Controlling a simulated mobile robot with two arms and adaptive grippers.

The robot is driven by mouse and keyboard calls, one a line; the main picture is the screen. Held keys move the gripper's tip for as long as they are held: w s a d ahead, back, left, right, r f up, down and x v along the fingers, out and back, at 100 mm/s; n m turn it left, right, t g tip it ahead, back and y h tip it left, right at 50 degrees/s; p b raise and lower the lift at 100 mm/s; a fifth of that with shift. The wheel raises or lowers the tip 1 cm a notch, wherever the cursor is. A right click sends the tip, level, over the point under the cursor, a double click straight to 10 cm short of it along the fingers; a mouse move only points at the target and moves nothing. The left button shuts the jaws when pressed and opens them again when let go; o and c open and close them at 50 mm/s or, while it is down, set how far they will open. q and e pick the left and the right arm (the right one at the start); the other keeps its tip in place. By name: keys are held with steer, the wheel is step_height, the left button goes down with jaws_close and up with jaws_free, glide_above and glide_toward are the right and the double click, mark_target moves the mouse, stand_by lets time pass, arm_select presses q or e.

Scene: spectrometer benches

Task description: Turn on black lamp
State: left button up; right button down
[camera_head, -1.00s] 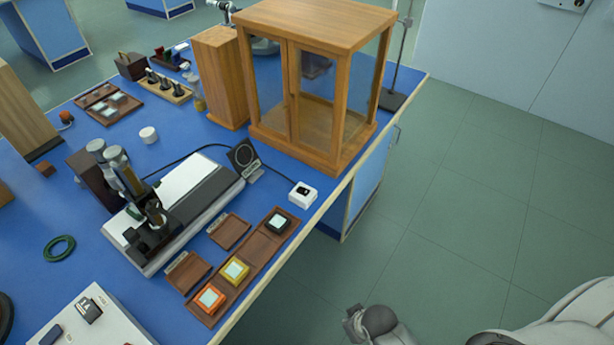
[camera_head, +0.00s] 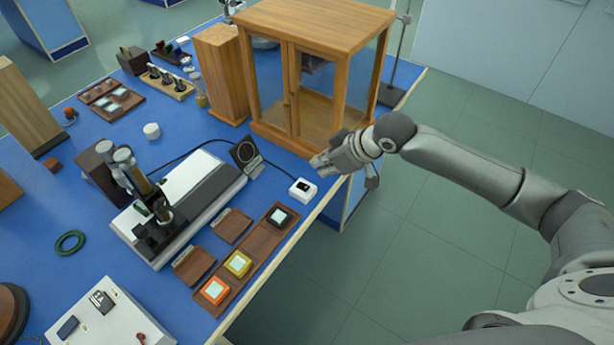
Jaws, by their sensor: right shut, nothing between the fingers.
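A black square panel with a round face (camera_head: 246,154), which looks like the black lamp, stands at the right end of the spectrometer's long base (camera_head: 205,190). A dark cable runs from near it to the left. I cannot tell whether it is lit. A small white box with a black switch (camera_head: 302,189) sits near the right table edge, right of the panel. My right gripper (camera_head: 316,165) is shut and empty. It appears above the table edge, just up and right of the white box, with a visible gap. My left gripper is out of view.
A wooden glazed cabinet (camera_head: 318,30) stands close behind my right gripper. A wooden tray (camera_head: 254,253) holds black, yellow and orange square pieces near the front edge. A white control box (camera_head: 115,325) lies at the lower left. Open floor (camera_head: 440,255) lies to the right.

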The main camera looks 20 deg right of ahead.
steer(key=shift+w+d+r, duration=0.2)
steer(key=shift+d+r, duration=0.3)
steer(key=shift+r, duration=0.2)
steer(key=p, duration=0.2)
glide_above(307, 188)
steer(key=f, duration=0.8)
steer(key=shift+w+a, duration=0.2)
steer(key=shift+a, duration=0.05)
step_height(307, 188, down, 2)
steer(key=shift+s+d+f+p, duration=0.15)
steer(key=shift+f+p, duration=0.05)
steer(key=shift+p, duration=0.2)
steer(key=shift+s+d+f, duration=0.1)
steer(key=shift+f, duration=0.65)
steer(key=shift+f, duration=0.1)
